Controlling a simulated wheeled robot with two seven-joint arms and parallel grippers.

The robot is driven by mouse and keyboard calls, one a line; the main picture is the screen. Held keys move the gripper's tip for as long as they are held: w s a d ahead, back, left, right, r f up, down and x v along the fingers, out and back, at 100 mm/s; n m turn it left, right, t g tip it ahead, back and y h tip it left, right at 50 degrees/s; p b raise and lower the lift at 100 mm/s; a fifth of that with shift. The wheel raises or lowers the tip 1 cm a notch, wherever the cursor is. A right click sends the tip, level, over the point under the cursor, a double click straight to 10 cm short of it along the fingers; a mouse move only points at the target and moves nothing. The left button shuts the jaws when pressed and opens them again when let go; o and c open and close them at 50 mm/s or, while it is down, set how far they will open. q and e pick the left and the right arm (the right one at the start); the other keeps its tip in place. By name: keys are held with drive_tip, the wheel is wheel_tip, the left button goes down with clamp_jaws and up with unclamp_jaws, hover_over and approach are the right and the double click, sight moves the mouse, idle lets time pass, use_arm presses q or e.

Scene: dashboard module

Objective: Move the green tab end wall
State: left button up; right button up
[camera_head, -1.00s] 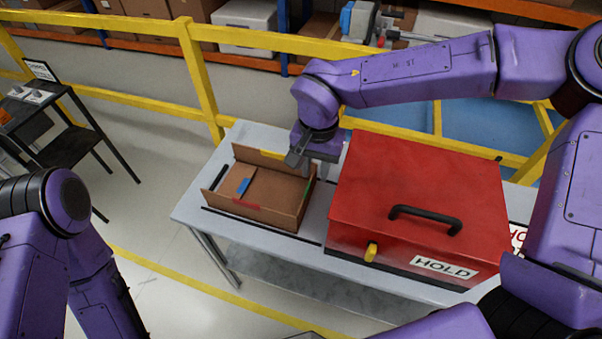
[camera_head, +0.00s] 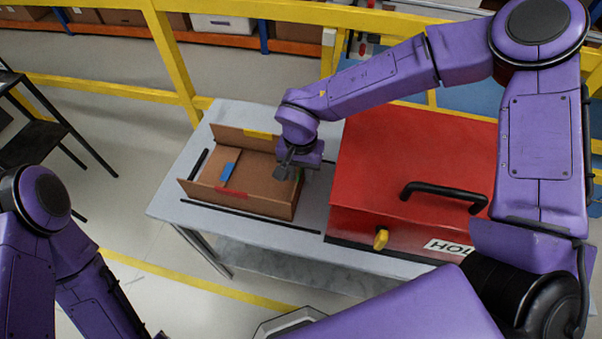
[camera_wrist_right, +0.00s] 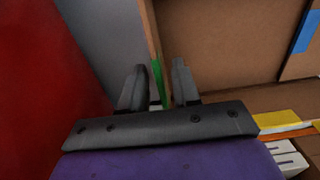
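An open cardboard box (camera_head: 240,206) lies on the grey table. Its right end wall (camera_head: 298,198) stands upright; the green tab (camera_wrist_right: 157,80) on this wall shows in the right wrist view. My right gripper (camera_head: 300,172) is at that wall's far part, pointing down. In the right wrist view the two fingers (camera_wrist_right: 158,88) stand on either side of the wall, with small gaps visible, so it looks open around it.
A red case (camera_head: 400,170) with a black handle stands close to the right of the box. The box also has blue (camera_head: 228,172), red (camera_head: 238,193) and yellow (camera_head: 262,134) tabs. A yellow railing (camera_head: 175,70) runs behind the grey table (camera_head: 170,200).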

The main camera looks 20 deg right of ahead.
drive_tip(key=shift+f, duration=0.75)
clamp_jaws()
idle(0.8)
